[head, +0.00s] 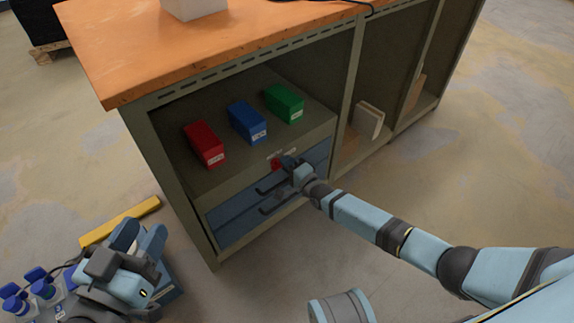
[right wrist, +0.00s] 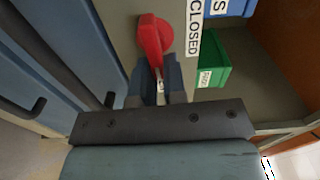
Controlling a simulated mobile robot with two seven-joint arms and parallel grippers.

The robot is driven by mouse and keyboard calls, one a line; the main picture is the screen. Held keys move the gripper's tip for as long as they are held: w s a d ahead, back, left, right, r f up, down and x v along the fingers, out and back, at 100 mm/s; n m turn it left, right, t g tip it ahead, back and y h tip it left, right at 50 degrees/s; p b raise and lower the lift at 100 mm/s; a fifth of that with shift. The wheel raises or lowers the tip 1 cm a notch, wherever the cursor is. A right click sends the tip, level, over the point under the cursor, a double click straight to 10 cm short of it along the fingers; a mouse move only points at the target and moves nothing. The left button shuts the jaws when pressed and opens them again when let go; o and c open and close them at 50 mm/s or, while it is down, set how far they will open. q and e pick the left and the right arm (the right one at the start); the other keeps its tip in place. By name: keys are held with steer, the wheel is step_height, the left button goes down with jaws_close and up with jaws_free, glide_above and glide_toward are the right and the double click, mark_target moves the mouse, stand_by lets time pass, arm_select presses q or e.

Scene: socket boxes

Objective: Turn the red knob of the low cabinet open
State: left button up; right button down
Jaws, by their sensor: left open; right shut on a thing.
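The red knob (head: 275,163) sits on the front of the low cabinet (head: 151,158), at the right above the blue drawers. In the right wrist view the knob (right wrist: 152,38) is beside a white label (right wrist: 194,28) reading CLOSED. My right gripper (head: 287,161) is at the knob; in its wrist view the fingers (right wrist: 155,72) are shut on the knob's lower part, which they partly hide. My left gripper (head: 140,240) is open and empty at the lower left, away from the cabinet.
Red (head: 205,145), blue (head: 247,122) and green (head: 284,103) boxes stand on the shelf above the drawers. Dark drawer handles (head: 272,185) stick out below my right gripper. A yellow bar (head: 120,222) and blue-capped bottles (head: 40,285) are at the lower left.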

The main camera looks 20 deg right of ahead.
steer(key=shift+f+m, duration=0.1)
steer(key=shift+m, duration=0.2)
stand_by(0.4)
steer(key=c, duration=1.2)
jaws_free()
